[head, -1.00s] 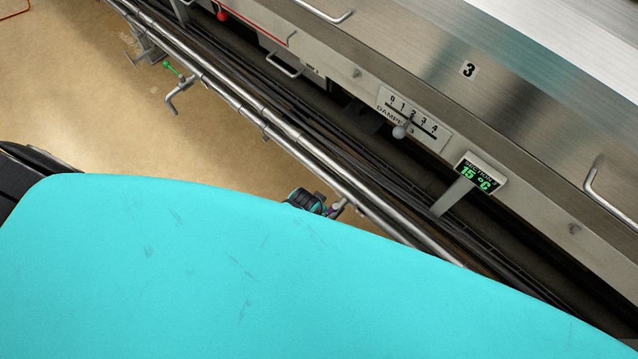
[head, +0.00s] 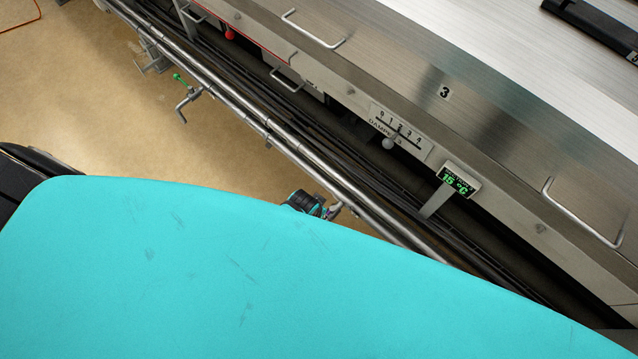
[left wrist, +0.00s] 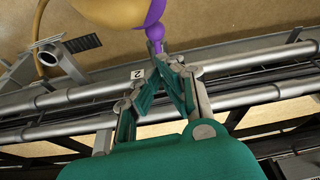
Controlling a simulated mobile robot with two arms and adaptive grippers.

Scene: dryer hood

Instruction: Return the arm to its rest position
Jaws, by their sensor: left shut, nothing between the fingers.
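My left gripper (left wrist: 168,66) shows in the left wrist view, its green and grey fingers drawn together with nothing between them. A purple stem (left wrist: 155,33) with a rounded purple and tan part above it stands close beyond the fingertips; I cannot tell whether they touch. In the head view a small black and teal part, which looks like my left arm's end, shows just past the edge of my own teal body, by the pipes. The fingers are not clear there. My right gripper is in neither view.
Long metal pipes (head: 290,140) run diagonally beside the steel dryer hood (head: 500,130). A damper lever (head: 389,143), a display (head: 459,181) reading 15 °C and a handle (head: 580,215) stick out from it. A green-handled valve (head: 181,80) sits at left. Tan floor (head: 90,110) is open.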

